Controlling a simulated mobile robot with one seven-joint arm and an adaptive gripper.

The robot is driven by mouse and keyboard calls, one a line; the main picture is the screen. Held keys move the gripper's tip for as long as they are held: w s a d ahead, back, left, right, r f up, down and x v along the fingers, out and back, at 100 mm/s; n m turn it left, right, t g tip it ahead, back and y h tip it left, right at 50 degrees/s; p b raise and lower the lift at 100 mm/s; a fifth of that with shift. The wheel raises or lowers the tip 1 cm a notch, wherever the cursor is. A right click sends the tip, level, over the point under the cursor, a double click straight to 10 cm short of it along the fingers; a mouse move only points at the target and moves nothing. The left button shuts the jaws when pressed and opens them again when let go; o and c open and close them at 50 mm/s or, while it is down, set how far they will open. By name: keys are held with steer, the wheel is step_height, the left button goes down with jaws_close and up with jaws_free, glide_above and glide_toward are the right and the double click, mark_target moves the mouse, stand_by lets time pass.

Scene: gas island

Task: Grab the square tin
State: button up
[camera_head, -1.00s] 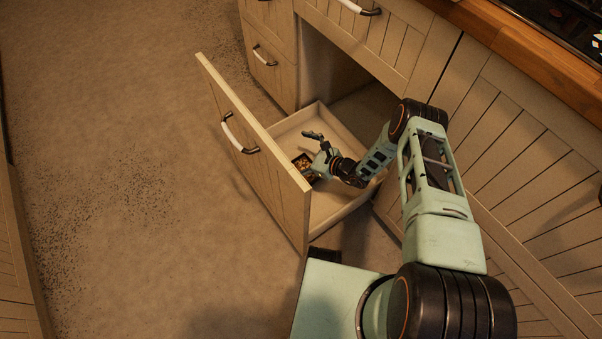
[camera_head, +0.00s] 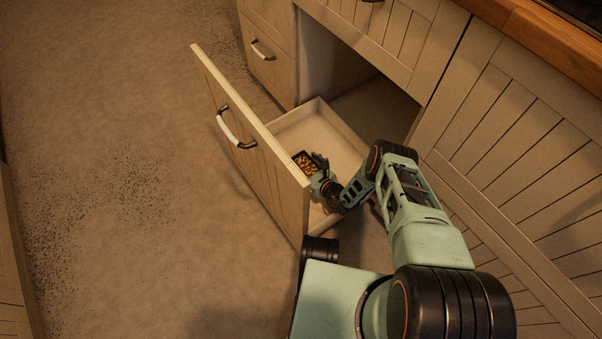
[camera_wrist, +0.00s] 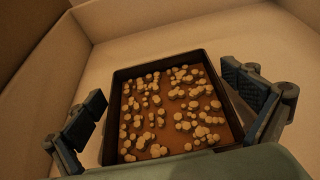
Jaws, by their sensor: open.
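The square tin (camera_wrist: 108,132) is dark, with a brown filling topped by many small pale round pieces. It sits on the floor of the open drawer; the head view shows it (camera_head: 304,162) just behind the drawer front. My gripper (camera_wrist: 163,96) is open and empty, with one finger on each side of the tin in the wrist view. The right finger looks close to the tin's right rim; the left finger has a visible gap. I cannot tell whether either touches. In the head view my gripper (camera_head: 321,168) is at the tin's right side and partly hides it.
The pulled-out drawer (camera_head: 248,150) has a tall wooden front with a metal handle (camera_head: 237,130). Its pale walls surround the tin. The drawer floor behind the tin is bare. Closed cabinet fronts (camera_head: 510,150) stand to the right, beside my arm. The floor (camera_head: 110,200) at left is clear.

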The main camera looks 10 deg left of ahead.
steer(key=shift+x, duration=0.75)
steer(key=shift+c, duration=0.6)
steer(key=c, duration=1.2)
